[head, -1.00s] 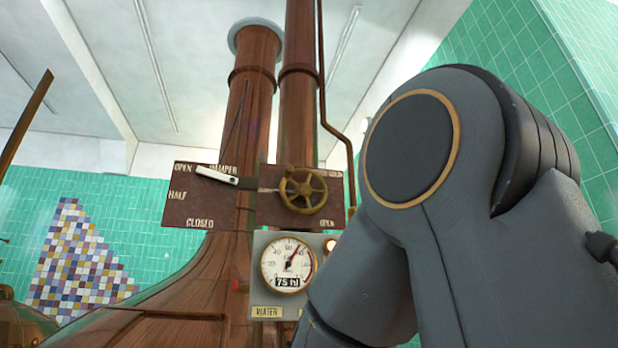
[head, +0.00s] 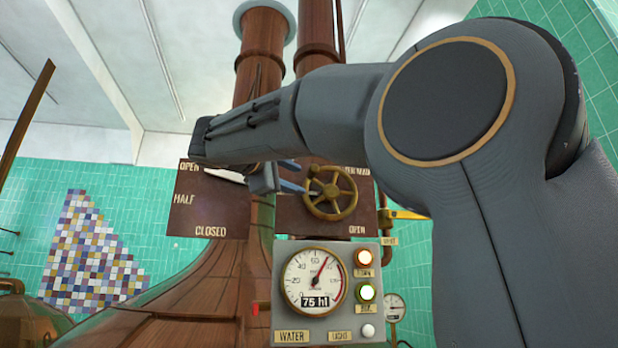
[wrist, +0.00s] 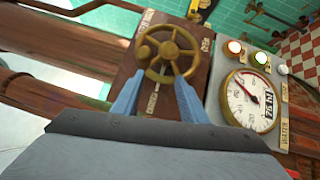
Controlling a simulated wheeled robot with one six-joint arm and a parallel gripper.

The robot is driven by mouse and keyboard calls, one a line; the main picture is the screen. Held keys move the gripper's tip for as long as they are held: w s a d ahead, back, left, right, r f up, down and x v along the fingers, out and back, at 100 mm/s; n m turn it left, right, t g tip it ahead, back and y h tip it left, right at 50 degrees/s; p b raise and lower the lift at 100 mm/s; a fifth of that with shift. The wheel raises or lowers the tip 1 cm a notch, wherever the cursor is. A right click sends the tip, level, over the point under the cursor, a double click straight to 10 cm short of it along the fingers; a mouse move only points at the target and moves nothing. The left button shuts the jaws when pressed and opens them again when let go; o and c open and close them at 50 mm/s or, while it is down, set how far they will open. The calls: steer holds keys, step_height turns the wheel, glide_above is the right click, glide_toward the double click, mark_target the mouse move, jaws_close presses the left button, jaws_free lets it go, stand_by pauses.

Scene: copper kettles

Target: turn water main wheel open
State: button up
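The water main wheel (head: 330,193) is a brass handwheel with spokes, mounted on a dark red-brown plate marked OPEN at lower right. It also shows in the wrist view (wrist: 167,54), with a round knob on its rim. My gripper (head: 300,178) reaches in from the left of the wheel. In the wrist view its two blue fingers (wrist: 154,97) are spread apart, pointing at the near edge of the wheel with nothing clearly between them. Whether a fingertip touches the rim, I cannot tell. The wheel's left side is partly hidden by the fingers in the head view.
A gauge panel (head: 325,325) with a dial reading 75 hl, two lit lamps and a white button sits below the wheel. A damper plate (head: 210,215) marked OPEN, HALF, CLOSED is at left, its lever mostly behind my arm. Copper pipes rise behind.

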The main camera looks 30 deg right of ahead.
mark_target(313, 176)
steer(key=shift+m+h, duration=0.3)
steer(key=shift+h, duration=0.2)
steer(key=d+r+p, duration=0.1)
steer(key=d, duration=0.1)
steer(key=w+d+r+p, duration=0.1)
steer(key=d+r, duration=0.1)
steer(key=d+r+p, duration=0.1)
steer(key=shift+w+d+r, duration=0.15)
steer(key=shift+w+d, duration=0.65)
steer(key=shift+d, duration=0.15)
jaws_close()
